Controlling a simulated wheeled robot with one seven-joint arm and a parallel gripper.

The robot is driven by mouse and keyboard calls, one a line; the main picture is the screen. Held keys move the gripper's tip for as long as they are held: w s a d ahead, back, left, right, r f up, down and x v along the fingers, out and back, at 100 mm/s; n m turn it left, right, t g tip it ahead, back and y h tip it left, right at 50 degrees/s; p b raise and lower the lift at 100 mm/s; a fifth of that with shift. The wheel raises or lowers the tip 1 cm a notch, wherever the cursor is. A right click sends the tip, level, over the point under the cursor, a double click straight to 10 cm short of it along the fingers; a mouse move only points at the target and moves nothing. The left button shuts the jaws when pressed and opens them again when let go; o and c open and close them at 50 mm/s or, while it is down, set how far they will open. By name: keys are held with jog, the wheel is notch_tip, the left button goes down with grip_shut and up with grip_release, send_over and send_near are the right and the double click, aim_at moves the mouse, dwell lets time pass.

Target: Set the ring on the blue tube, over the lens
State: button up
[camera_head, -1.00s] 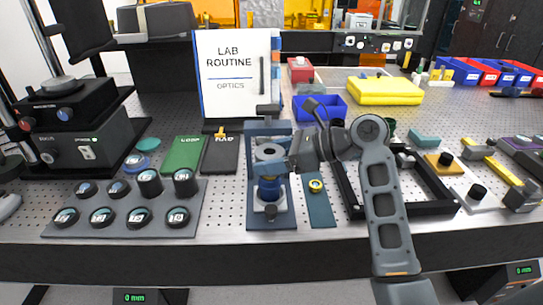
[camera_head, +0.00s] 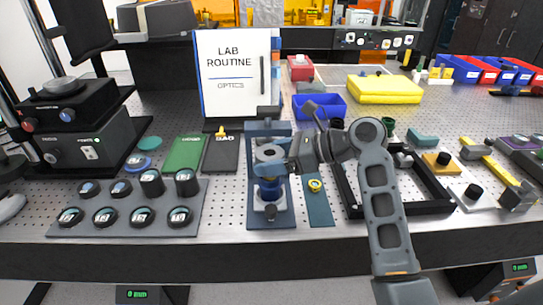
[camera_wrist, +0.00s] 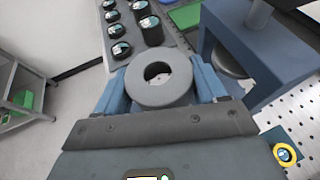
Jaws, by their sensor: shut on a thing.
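The ring (camera_wrist: 161,82) is a thick grey washer with a round hole. My gripper (camera_wrist: 163,90) is shut on it, with a blue finger on each side. In the head view my gripper (camera_head: 272,153) holds the ring (camera_head: 265,152) flat, above the blue tube (camera_head: 269,189). A gap shows between them. The tube stands upright in a blue-grey frame (camera_head: 275,221), which also shows at the upper right of the wrist view (camera_wrist: 226,38). The lens in the tube cannot be made out. The ring and fingers hide what lies under them in the wrist view.
A small plate with a brass ring (camera_head: 316,186) lies right of the frame. A grey tray (camera_head: 60,231) of several dark round pieces is at left. A black square frame (camera_head: 415,208) is at right. The frame's upright and top part stand close behind my gripper.

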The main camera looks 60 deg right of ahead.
jog(key=shift+f, duration=1.9)
jog(key=o, duration=1.1)
jog(key=v, duration=0.7)
jog(key=shift+s, duration=0.35)
jog(key=shift+d+r, duration=0.1)
jog(key=shift+d, duration=0.05)
